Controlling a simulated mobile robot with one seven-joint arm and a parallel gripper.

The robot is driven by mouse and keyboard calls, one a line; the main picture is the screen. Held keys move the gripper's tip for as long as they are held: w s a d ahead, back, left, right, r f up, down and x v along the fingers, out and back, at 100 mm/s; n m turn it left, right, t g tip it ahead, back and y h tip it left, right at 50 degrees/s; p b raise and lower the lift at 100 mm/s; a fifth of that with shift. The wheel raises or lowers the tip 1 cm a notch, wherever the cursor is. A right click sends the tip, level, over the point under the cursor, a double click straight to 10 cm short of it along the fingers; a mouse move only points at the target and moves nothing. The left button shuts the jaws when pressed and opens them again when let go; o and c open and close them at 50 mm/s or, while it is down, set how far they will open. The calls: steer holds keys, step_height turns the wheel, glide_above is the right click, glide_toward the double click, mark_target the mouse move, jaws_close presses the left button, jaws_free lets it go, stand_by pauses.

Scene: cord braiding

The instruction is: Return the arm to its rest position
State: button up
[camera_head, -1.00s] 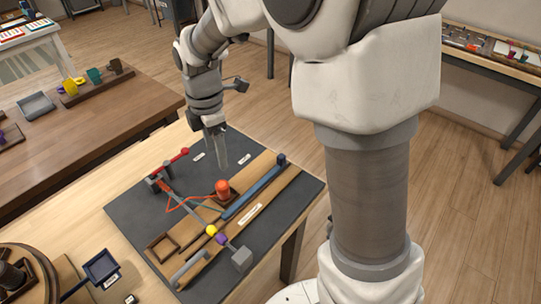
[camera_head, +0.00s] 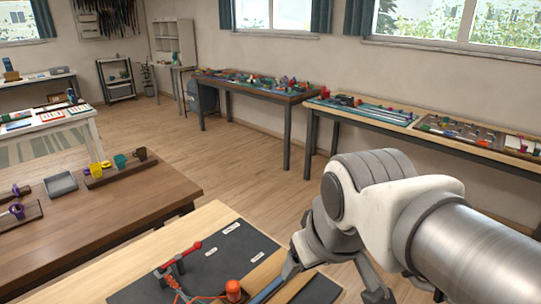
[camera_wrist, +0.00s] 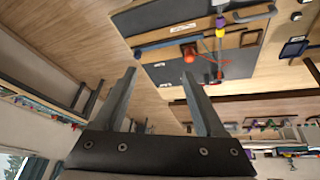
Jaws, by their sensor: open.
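My arm (camera_head: 390,210) is folded at the right of the head view, above the near edge of the work table. My gripper (camera_wrist: 158,74) is open and empty in the wrist view, its two fingers well apart. Beyond the fingertips the dark work mat (camera_wrist: 245,62) shows upside down, with an orange-red spool-like piece (camera_wrist: 188,52) on it. In the head view the mat (camera_head: 235,258) is partly cut off by the bottom edge. The gripper touches none of these in the wrist view.
A brown table (camera_head: 95,225) with a grey tray (camera_head: 60,184) and cups stands at the left. Long benches (camera_head: 255,88) with small parts line the far wall under the windows. Open wooden floor (camera_head: 215,150) lies between them.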

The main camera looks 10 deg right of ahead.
steer(key=shift+s+d+f+m, duration=0.1)
steer(key=shift+s+d+m, duration=0.2)
steer(key=shift+s+m, duration=0.65)
steer(key=shift+w, duration=0.1)
step_height(320, 180, up, 4)
steer(key=p, duration=0.4)
